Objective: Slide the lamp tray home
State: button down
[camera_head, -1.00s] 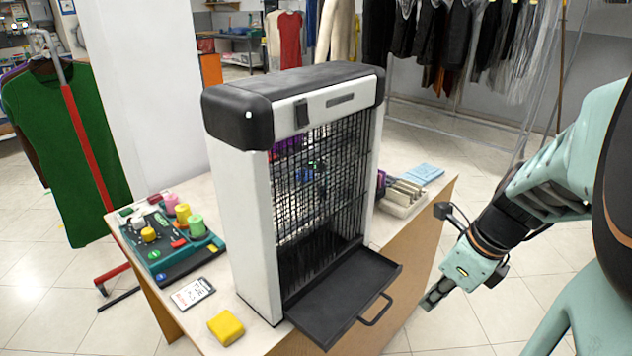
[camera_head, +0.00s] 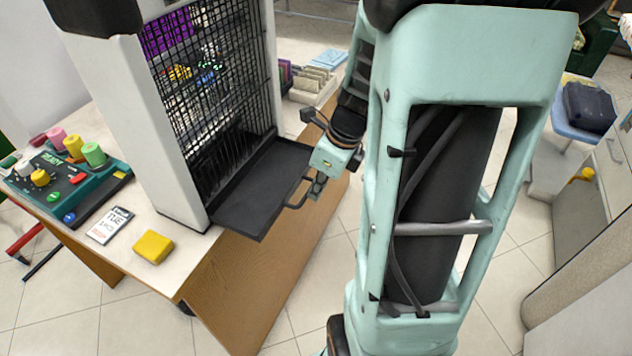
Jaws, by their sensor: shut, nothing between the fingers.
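The lamp tray (camera_head: 262,192) is a flat black tray at the bottom of a grey and black caged machine (camera_head: 165,120). It sticks out from the machine's front, past the table's edge. A black loop handle (camera_head: 294,204) is on its outer edge. My gripper (camera_head: 317,188) is shut and empty, at the outer edge of the tray beside the handle. I cannot tell whether the fingers touch the handle.
The machine stands on a table (camera_head: 205,265). A yellow block (camera_head: 153,247), a white card (camera_head: 110,225) and a button panel (camera_head: 70,185) lie left of it. A cream holder (camera_head: 308,85) is behind the tray.

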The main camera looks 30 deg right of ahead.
aim_at(263, 182)
jog(key=w+a+p, duration=0.2)
jog(key=w, duration=0.1)
jog(key=w+a+p, duration=0.2)
jog(key=w+a, duration=0.1)
jog(key=w+a+p, duration=0.2)
jog(key=w, duration=0.1)
jog(key=shift+w+a+r, duration=0.1)
jog(key=shift+w+a, duration=0.2)
jog(key=shift+w, duration=0.1)
jog(key=shift+w+a+p, duration=0.2)
jog(key=shift+w+p, duration=0.05)
jog(key=shift+p, duration=0.05)
